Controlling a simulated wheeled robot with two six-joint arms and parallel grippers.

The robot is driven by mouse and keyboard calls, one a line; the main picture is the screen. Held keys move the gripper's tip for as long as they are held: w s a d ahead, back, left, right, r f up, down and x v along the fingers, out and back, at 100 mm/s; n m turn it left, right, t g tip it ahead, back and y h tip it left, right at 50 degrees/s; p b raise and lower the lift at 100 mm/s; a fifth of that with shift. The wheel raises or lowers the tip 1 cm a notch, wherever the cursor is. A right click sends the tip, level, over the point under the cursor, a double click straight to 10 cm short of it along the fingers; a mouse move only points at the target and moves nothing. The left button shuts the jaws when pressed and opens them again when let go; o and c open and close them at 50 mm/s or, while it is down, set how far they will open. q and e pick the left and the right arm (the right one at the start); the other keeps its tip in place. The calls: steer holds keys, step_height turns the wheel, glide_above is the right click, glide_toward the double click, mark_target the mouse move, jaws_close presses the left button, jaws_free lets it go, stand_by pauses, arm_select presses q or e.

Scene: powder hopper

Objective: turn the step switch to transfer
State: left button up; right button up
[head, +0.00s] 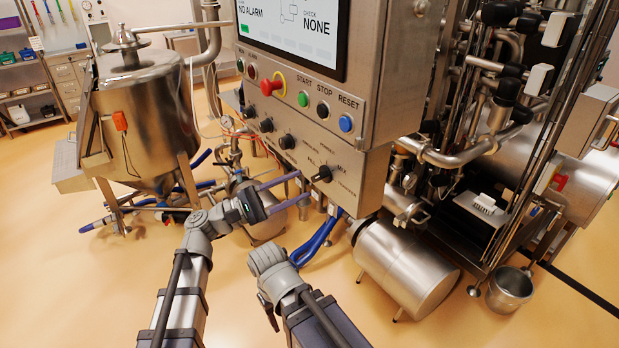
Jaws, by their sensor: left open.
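The step switch (322,173) is a black knob on the lower front of the grey control panel (375,150). Labels around it include FILL and MIX, and a smaller label at its lower right is hard to read. I cannot tell for sure which label the knob points to. My left gripper (303,186) is open, its two long purple-grey fingers pointing at the panel just left of the knob. The fingers look empty, and the tips appear apart from the knob. My right arm's links show at the bottom centre, but its gripper fingers do not show.
Above the switch are a red emergency button (267,87), a green start button (303,99), a stop button and a blue reset button (346,123). Smaller black knobs (287,142) lie to the left. A steel hopper (150,120) stands left; pipework and a steel cylinder (408,270) are right.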

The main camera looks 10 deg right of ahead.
mark_target(314, 179)
arm_select(q)
steer(key=shift+p+x, duration=0.35)
steer(key=shift+x, duration=1.55)
jaws_close()
